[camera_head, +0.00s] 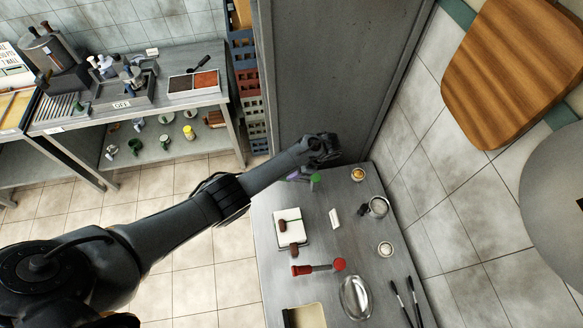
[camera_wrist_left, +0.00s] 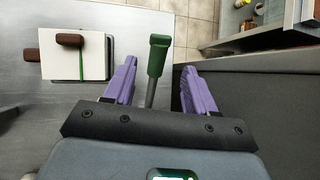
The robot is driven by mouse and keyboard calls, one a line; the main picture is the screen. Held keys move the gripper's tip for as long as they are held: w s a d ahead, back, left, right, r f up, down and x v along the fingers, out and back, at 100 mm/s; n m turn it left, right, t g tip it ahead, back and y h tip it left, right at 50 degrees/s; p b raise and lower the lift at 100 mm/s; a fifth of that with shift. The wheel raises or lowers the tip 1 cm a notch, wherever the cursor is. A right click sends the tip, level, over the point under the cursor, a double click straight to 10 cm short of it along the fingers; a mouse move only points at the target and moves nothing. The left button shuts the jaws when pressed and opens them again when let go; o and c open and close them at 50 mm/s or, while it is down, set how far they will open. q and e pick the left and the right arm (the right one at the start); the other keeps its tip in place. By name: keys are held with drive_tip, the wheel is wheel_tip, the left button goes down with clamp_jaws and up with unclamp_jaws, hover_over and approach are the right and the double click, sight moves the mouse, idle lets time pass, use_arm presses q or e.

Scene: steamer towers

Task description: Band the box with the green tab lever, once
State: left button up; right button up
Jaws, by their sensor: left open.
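The green tab lever (camera_wrist_left: 157,55) stands on a grey stem between the two purple fingers of my left gripper (camera_wrist_left: 159,66). The fingers are apart, with a gap on each side of the tab. In the head view the green tab (camera_head: 315,178) shows beside my left gripper (camera_head: 303,177), partly hidden by my wrist. The pale, square box (camera_wrist_left: 92,64) sits left of the gripper in the wrist view, with a brown piece on top and another at its side. A thin green strip (camera_wrist_left: 81,66) crosses its top. The box also shows in the head view (camera_head: 288,236).
A red-ended lever (camera_head: 338,264), a shiny oval dish (camera_head: 355,297) and small cups (camera_head: 385,249) stand on the metal table (camera_head: 340,238). A tall grey panel (camera_head: 330,70) stands behind it. A shelf unit (camera_head: 130,122) is at left, past open floor.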

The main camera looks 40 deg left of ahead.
use_arm(q)
drive_tip(key=v, duration=0.3)
drive_tip(key=shift+d, duration=0.1)
idle(0.3)
drive_tip(key=s+d+f+n+t+h, duration=0.2)
drive_tip(key=s+d+f+t+h, duration=0.15)
drive_tip(key=s+d, duration=0.7)
drive_tip(key=s+a+r+n+t+h, duration=0.1)
drive_tip(key=s+r+n+t+h, duration=0.1)
drive_tip(key=s+r, duration=1.1)
drive_tip(key=shift+s+r+n+t, duration=0.4)
drive_tip(key=shift+s+n+t, duration=0.35)
drive_tip(key=shift+s+n, duration=1.1)
